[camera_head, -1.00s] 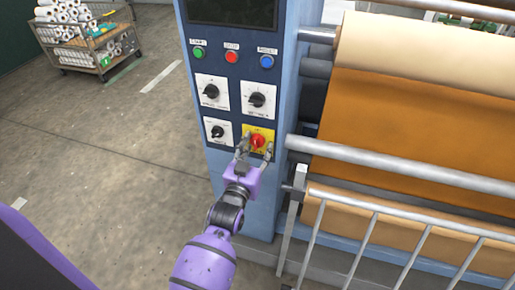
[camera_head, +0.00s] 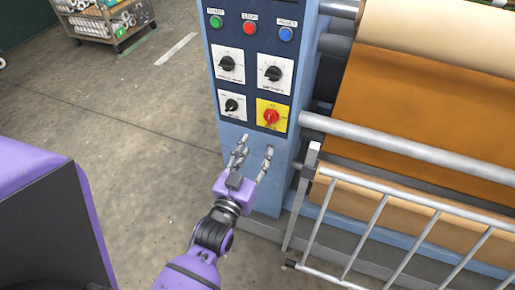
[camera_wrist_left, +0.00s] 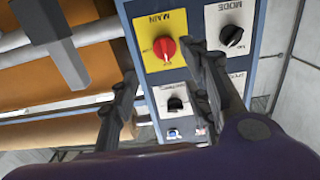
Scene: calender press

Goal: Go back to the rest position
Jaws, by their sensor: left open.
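My left gripper (camera_head: 255,158) is open and empty in the head view, just below the control panel. A gap shows between its fingertips and the red rotary switch (camera_head: 271,117) on its yellow plate. In the left wrist view the red switch (camera_wrist_left: 164,47) shows beyond the two spread fingers, with the word MAIN on its plate. The blue control cabinet (camera_head: 262,188) stands behind the gripper. My right gripper is not in either view.
The panel also holds black knobs (camera_head: 228,64) and green, red and blue buttons. The press with orange-brown sheet (camera_head: 420,110) and a metal guard rail (camera_head: 400,200) stands at right. A cart of rolls (camera_head: 105,20) is at top left. The floor at left is clear.

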